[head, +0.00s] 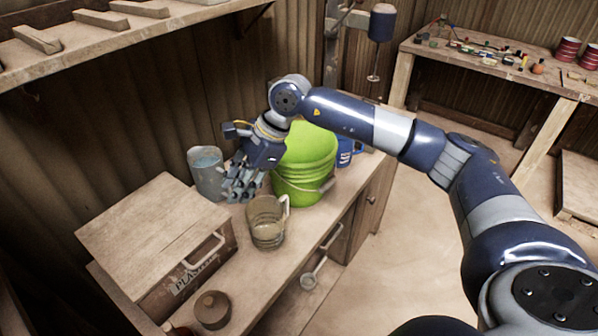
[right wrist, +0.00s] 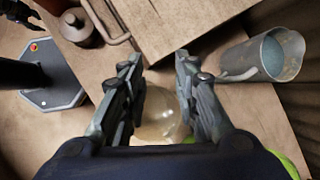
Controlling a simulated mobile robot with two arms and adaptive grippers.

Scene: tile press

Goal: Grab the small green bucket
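The green bucket (head: 312,160) stands upright on the wooden counter in the head view, its handle hanging at the front right. My right arm crosses in front of its upper part. My right gripper (head: 240,192) points down just left of the bucket, above the counter, with nothing held. In the right wrist view the fingers (right wrist: 156,64) are spread with a clear gap. Only green slivers of the bucket (right wrist: 287,163) show at that view's lower edge, partly behind the gripper body.
A glass jug (head: 265,228) stands close in front of my right gripper; a grey metal jug (head: 206,172) stands behind it. A blue mug (head: 345,152) is right of the bucket. A wooden box (head: 150,225) and a brown pot (head: 212,309) occupy the counter's near left.

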